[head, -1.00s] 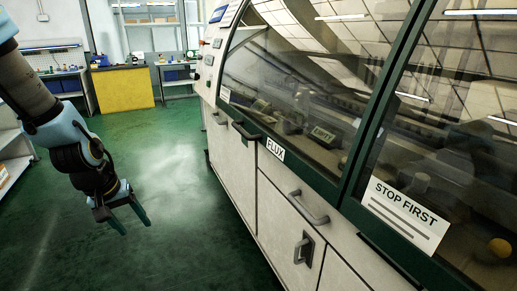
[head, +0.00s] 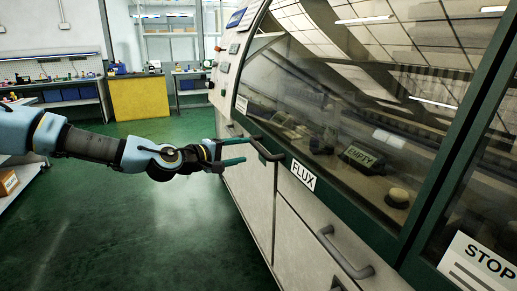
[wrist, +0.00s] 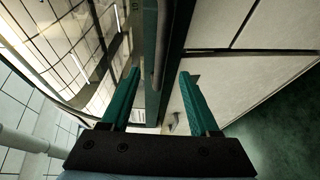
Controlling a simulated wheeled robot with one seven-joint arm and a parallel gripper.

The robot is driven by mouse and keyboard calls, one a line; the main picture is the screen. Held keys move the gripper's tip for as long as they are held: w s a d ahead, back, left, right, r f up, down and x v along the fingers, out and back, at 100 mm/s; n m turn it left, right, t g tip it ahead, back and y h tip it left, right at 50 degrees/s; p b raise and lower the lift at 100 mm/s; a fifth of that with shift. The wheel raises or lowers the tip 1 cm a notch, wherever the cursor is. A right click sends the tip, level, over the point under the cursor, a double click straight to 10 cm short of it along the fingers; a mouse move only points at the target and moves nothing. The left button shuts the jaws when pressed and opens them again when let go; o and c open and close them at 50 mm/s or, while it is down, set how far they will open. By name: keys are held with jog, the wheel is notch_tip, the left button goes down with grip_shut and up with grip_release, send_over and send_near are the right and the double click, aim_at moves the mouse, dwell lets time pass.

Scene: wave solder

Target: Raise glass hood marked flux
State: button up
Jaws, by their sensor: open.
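The glass hood (head: 330,75) with the FLUX label (head: 303,174) on its green lower frame is down on the machine. Its dark bar handle (head: 267,152) is at the left of that label. My gripper (head: 242,151) is open and empty, with its green fingers pointing at the handle from the left. In the wrist view the handle (wrist: 161,45) lies beyond and between the two fingertips (wrist: 160,73). I cannot tell whether the fingers touch it.
A second hood with a STOP sign (head: 482,268) adjoins at the right. Lower cabinet doors carry a grey handle (head: 343,255). Green floor (head: 150,225) is open at the left; a yellow cabinet (head: 139,97) stands at the back.

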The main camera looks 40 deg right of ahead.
aim_at(256, 149)
jog(key=d, duration=0.2)
jog(key=d+f+p, duration=0.1)
jog(key=d, duration=0.4)
jog(key=shift+d+f, duration=0.3)
grip_shut()
dwell(1.1)
